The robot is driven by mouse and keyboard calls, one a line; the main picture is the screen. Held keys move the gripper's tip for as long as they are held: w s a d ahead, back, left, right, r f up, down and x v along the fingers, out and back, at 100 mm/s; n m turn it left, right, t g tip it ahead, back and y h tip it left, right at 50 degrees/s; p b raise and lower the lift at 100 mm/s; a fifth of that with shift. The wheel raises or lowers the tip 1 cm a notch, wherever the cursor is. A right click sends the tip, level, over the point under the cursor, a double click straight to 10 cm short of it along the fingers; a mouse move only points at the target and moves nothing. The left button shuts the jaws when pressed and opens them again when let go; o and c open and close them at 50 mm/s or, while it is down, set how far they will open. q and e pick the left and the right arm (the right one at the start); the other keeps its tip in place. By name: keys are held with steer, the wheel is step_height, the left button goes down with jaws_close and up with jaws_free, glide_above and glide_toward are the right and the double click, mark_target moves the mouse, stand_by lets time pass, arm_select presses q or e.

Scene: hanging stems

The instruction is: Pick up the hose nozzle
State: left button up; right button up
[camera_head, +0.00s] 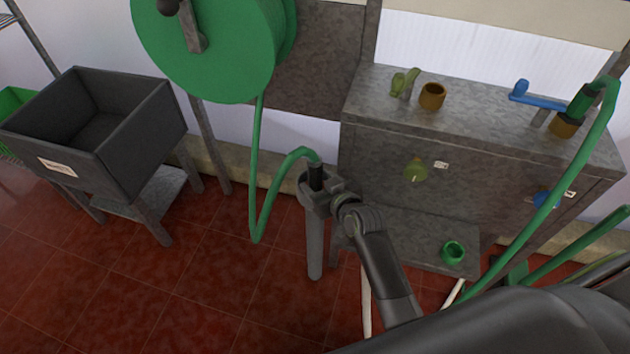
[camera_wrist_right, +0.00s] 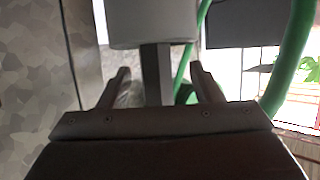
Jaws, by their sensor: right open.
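A green hose hangs from the reel, loops up and ends in a dark piece that looks like the hose nozzle (camera_head: 316,173). It points down at the top of an upright grey cylinder (camera_head: 315,245). My right gripper (camera_head: 319,195) is at this spot, and its wrist partly covers the join. In the right wrist view my right gripper (camera_wrist_right: 160,85) is open. A grey bar (camera_wrist_right: 157,75) runs between its fingers to a pale grey cylinder (camera_wrist_right: 153,22), with gaps on both sides. I cannot tell whether the fingers touch the nozzle. My left gripper is out of view.
The green reel (camera_head: 215,45) stands behind, left of the gripper. A dark bin (camera_head: 150,130) is at left. A grey cabinet (camera_head: 480,115) with small fittings is at right. Another green hose (camera_head: 545,205) crosses the right side. Red tiled floor (camera_head: 190,290) is clear at lower left.

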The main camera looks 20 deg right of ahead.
mark_target(319, 179)
steer(key=shift+d+x, duration=0.15)
steer(key=shift+x, duration=0.95)
steer(key=shift+d+x, duration=0.15)
steer(key=shift+x, duration=0.95)
steer(key=shift+r, duration=0.1)
steer(key=shift+c, duration=0.5)
steer(key=c, duration=1)
